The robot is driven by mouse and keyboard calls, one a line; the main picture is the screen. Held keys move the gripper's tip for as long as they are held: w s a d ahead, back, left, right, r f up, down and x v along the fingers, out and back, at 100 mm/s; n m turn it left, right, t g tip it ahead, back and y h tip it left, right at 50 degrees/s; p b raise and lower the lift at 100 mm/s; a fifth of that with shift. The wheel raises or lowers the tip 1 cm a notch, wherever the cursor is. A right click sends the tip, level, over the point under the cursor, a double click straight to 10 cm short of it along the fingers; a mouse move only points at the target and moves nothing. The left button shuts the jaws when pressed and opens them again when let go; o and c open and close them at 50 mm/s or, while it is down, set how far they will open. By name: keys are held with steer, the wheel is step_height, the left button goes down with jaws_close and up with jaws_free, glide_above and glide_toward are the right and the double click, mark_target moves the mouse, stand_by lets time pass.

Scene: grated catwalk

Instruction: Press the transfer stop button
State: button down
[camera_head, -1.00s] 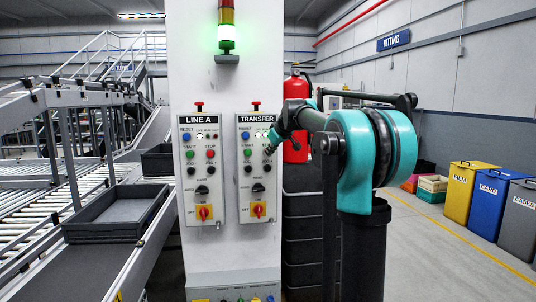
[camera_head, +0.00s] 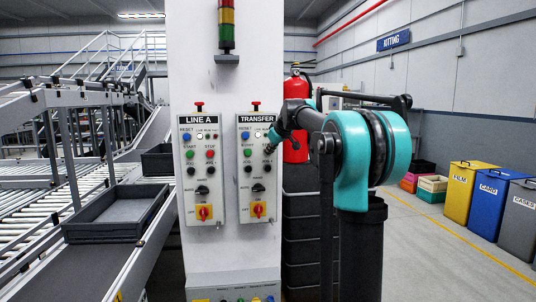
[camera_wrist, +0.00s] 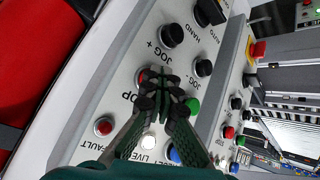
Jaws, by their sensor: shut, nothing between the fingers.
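The TRANSFER panel (camera_head: 258,205) is on the front of the white column, right of the LINE A panel (camera_head: 202,215). In the wrist view its red stop button (camera_wrist: 141,77) shows partly, with the letters "OP" beside it. The closed tips of my gripper (camera_wrist: 163,88) cover the rest of it. The fingers are shut with nothing between them. They appear to be at the button, but contact is hard to tell. In the head view my gripper (camera_head: 271,147) hides the stop button. The green start button (camera_wrist: 193,106) is right beside the fingers.
JOG buttons (camera_wrist: 172,36), a red fault lamp (camera_wrist: 103,126) and a white live lamp (camera_wrist: 149,142) surround the fingers. An unlit stack light (camera_head: 227,26) tops the column. A conveyor with a grey tray (camera_head: 105,235) is left.

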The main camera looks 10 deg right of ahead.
steer(key=shift+s, duration=1.2)
steer(key=shift+s, duration=0.15)
steer(key=s, duration=0.4)
steer(key=shift+s, duration=0.35)
steer(key=shift+f, duration=0.1)
steer(key=s+d+f+m+g+h, duration=0.1)
steer(key=s+d+f+m+g, duration=0.1)
steer(key=s+f, duration=1.7)
steer(key=s+d+f+m+g+h, duration=0.1)
steer(key=s+f+m, duration=0.4)
steer(key=s+f, duration=1.5)
steer(key=shift+s+d+f+m+g+h, duration=0.3)
steer(key=shift+d+f+g+h, duration=0.15)
steer(key=shift+f+g, duration=0.4)
